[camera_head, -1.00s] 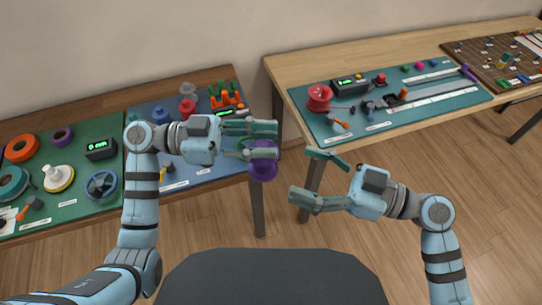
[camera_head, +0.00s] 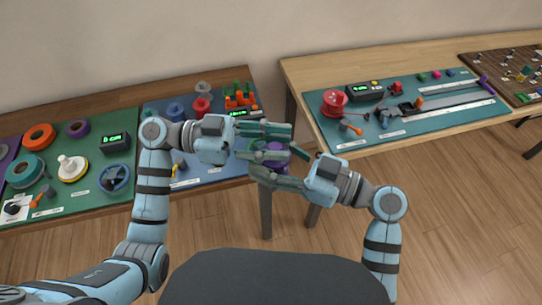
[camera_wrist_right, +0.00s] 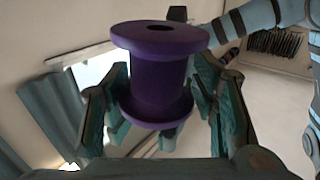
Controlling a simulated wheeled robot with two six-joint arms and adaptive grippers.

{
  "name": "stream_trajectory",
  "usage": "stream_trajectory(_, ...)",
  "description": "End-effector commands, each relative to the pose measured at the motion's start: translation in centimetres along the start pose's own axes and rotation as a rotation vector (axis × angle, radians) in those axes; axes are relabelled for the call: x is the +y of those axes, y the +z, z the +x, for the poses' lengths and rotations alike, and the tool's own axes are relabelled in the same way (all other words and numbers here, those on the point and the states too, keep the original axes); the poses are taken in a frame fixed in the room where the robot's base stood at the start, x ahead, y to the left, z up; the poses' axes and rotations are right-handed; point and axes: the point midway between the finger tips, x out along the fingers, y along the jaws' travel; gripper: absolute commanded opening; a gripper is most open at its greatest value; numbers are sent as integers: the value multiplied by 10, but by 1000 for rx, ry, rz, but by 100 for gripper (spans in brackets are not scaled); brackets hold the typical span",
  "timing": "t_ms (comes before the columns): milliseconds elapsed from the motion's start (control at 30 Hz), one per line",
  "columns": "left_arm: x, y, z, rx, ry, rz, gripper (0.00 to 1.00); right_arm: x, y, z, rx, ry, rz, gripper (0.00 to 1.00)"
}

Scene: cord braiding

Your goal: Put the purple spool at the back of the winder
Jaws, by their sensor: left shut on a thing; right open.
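The purple spool (camera_head: 279,163) is held in front of the gap between the two tables, clear of both. My left gripper (camera_head: 287,143) is shut on it. My right gripper (camera_head: 268,166) is open, its fingers around the spool's lower part. In the right wrist view the spool (camera_wrist_right: 160,85) stands upright between my two open right fingers, its upper flange above them. Which device is the winder is not clear; the green mat at the left holds a blue spoked wheel (camera_head: 114,178) and a white cone on a yellow-rimmed disc (camera_head: 72,168).
The green mat (camera_head: 95,195) also holds orange, purple and teal rolls and a display box (camera_head: 115,142). A blue mat beside it carries small spools and an orange rack (camera_head: 240,98). The right table's teal mat (camera_head: 440,120) holds a red reel (camera_head: 334,102) and a rail.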

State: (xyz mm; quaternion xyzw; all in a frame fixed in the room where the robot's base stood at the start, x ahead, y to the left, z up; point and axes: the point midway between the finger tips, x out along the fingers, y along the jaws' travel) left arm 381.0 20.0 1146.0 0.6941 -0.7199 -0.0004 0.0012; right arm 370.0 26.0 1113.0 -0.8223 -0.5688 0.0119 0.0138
Motion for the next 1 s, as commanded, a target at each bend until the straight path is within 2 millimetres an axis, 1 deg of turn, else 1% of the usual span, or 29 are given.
stream_trajectory(67, -2, 0, 0, -2, -10, 0, 0, -3, -1, 0, 5, -10, 0, 27)
stream_trajectory(300, -4, 2, 0, -4, -16, -2, 0, -4, -3, 0, 9, -13, -3, 31)
stream_trajectory(467, -4, 2, -1, -5, -16, -3, 0, -4, -4, 0, 9, -14, -5, 32)
stream_trajectory(500, -4, 2, -1, -5, -16, -4, 0, -4, -4, 0, 10, -13, -6, 63)
stream_trajectory(567, -4, 2, -1, -5, -15, -4, 0, -4, -4, 0, 10, -13, -5, 73)
stream_trajectory(600, -4, 2, -1, -5, -14, -4, 0, -4, -4, 0, 10, -13, -5, 74)
stream_trajectory(1000, -2, 1, 0, -2, -8, -1, 0, -2, -2, 0, 5, -8, -1, 74)
